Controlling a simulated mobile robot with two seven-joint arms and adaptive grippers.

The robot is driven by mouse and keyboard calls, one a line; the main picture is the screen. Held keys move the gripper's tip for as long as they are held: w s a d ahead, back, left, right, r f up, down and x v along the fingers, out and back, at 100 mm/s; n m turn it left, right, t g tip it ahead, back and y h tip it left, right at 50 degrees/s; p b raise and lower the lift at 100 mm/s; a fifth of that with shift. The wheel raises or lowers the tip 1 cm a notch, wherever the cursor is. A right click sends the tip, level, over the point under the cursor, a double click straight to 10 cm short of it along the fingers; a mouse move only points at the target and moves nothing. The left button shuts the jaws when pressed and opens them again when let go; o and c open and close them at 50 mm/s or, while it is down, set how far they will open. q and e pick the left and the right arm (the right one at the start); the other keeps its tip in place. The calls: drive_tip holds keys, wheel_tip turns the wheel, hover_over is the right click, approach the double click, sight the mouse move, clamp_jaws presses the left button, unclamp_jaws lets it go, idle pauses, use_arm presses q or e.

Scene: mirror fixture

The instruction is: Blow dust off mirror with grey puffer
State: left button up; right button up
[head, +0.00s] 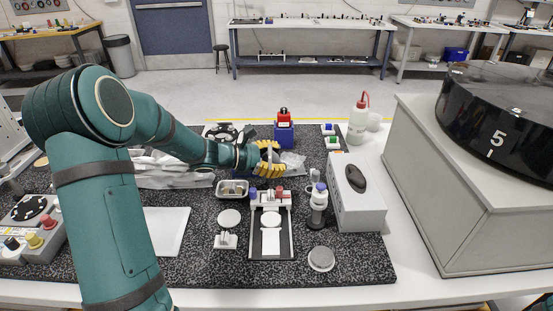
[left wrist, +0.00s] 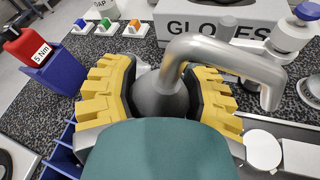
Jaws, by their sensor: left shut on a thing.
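The grey puffer (left wrist: 160,98) has a dark round bulb and a thick bent grey nozzle that reaches to the right in the left wrist view. My left gripper (head: 268,160) has yellow fingers and is shut on the bulb, seen from both sides in the left wrist view (left wrist: 168,98). It is above the mat, behind the mirror fixture (head: 254,232). The round pale mirror (head: 271,218) lies flat in the fixture and also shows at the lower right of the left wrist view (left wrist: 263,150). The nozzle is apart from the mirror. My right gripper is not in view.
A blue holder (head: 284,134) with a red tool stands behind the gripper. A metal tray (head: 232,197) is left of the fixture. A bottle (head: 319,203) and a white box (head: 362,212) are on the right. The speckled mat's (head: 365,265) front right is clear.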

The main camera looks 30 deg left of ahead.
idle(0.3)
use_arm(q)
drive_tip(key=shift+r+p, duration=1.9)
drive_tip(key=shift+r, duration=0.65)
